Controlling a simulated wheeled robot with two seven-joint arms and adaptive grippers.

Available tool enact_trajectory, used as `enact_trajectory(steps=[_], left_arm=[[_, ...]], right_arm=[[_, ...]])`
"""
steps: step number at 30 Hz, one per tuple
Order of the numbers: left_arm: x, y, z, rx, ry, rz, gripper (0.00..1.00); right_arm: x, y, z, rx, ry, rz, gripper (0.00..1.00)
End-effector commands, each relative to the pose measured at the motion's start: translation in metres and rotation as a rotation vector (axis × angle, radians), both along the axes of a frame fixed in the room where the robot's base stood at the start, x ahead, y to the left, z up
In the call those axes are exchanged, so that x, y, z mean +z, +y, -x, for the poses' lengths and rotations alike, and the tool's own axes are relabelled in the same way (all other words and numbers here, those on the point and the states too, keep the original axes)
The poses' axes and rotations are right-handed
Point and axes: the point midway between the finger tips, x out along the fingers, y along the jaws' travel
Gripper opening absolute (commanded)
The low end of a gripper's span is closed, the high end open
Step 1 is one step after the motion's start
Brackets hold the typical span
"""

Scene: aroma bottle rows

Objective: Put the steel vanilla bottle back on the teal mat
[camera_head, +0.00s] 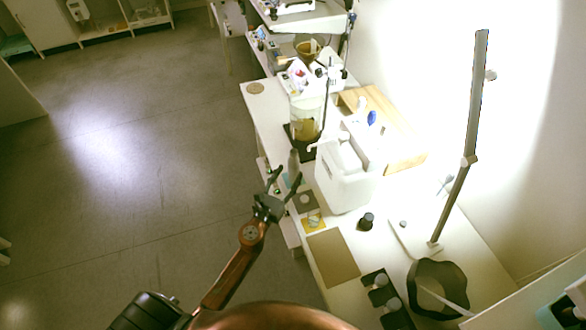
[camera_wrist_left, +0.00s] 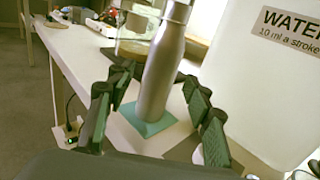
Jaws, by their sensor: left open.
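The steel vanilla bottle (camera_wrist_left: 162,70) is a tall grey metal bottle. In the left wrist view it stands about upright with its base on the teal mat (camera_wrist_left: 148,126); its top is cut off by the frame edge. In the head view the bottle (camera_head: 293,160) shows just beyond my left gripper (camera_head: 286,177), near the table's left edge. My left gripper is open, with one finger on each side of the bottle in the wrist view. A gap shows between the bottle and each finger. My right gripper is not in view.
A white water container (camera_head: 345,182) stands close to the right of the bottle. A glass jar (camera_head: 305,122) is behind it. A grey mat (camera_head: 303,207), a yellow mat (camera_head: 316,228) and a bare brown mat (camera_head: 333,258) lie nearer. A small black bottle (camera_head: 366,221) stands right of them.

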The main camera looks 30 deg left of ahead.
Motion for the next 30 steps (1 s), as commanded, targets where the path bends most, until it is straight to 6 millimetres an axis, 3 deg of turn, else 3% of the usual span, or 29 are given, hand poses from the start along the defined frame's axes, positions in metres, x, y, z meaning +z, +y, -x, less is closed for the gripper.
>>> enact_trajectory(steps=[6,12,30], left_arm=[[-0.003,-0.003,0.047,0.000,0.003,0.001,0.47],[-0.002,-0.004,0.070,0.000,0.002,0.000,0.47],[0.000,-0.005,0.075,0.000,0.000,0.001,0.47]], right_arm=[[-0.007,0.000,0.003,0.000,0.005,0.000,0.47],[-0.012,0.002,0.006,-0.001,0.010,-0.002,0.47],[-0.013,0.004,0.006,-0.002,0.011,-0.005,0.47]])
